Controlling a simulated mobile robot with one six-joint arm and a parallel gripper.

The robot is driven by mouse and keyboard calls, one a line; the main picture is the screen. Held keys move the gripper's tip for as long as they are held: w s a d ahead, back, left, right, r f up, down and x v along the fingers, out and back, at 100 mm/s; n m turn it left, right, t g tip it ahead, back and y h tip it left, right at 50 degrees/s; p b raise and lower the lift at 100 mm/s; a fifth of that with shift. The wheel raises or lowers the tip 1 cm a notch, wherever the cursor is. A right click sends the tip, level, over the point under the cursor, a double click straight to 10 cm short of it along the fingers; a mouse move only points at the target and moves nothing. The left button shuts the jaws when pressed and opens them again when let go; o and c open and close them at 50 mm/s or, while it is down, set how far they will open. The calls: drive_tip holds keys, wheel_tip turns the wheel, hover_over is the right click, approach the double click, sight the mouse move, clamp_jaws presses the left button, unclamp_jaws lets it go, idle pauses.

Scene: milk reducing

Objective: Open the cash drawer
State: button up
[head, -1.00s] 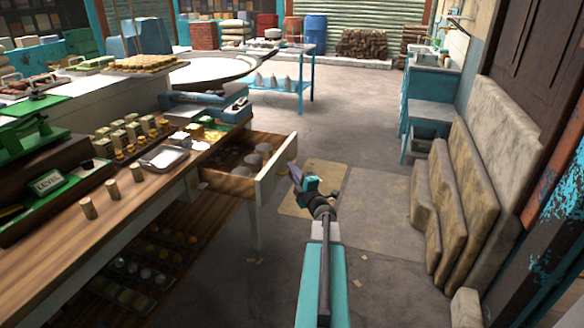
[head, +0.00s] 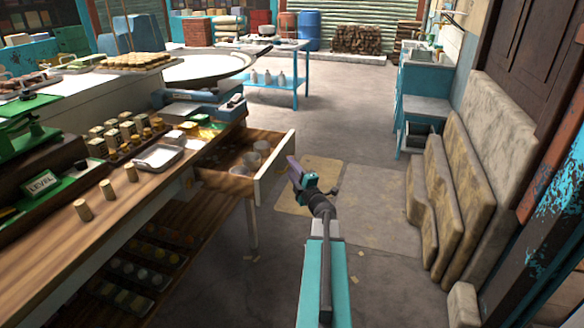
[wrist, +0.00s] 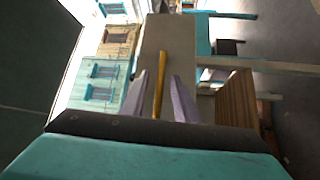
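The cash drawer (head: 225,182) is pulled out from the right end of the wooden counter and its inside shows. Its pale front panel (head: 275,167) faces right. It also shows in the wrist view as a tan panel (wrist: 176,33). The drawer's brass bar handle (wrist: 160,85) lies between my two purple fingers. My gripper (head: 292,166) is just right of the front panel. In the wrist view my gripper (wrist: 160,84) looks open, with a gap on each side of the handle. Whether a finger touches the handle is hard to tell.
Several round containers (head: 251,160) sit inside the drawer. The counter (head: 130,215) holds a metal tray (head: 158,156) and small blocks. Stone slabs (head: 480,170) lean on the right wall. The floor (head: 385,285) right of the drawer is clear.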

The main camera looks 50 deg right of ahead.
drive_tip(key=shift+a, duration=0.1)
drive_tip(key=p+v, duration=0.3)
drive_tip(key=v, duration=1)
drive_tip(key=shift+s+p, duration=0.4)
drive_tip(key=shift+s, duration=0.1)
idle(0.7)
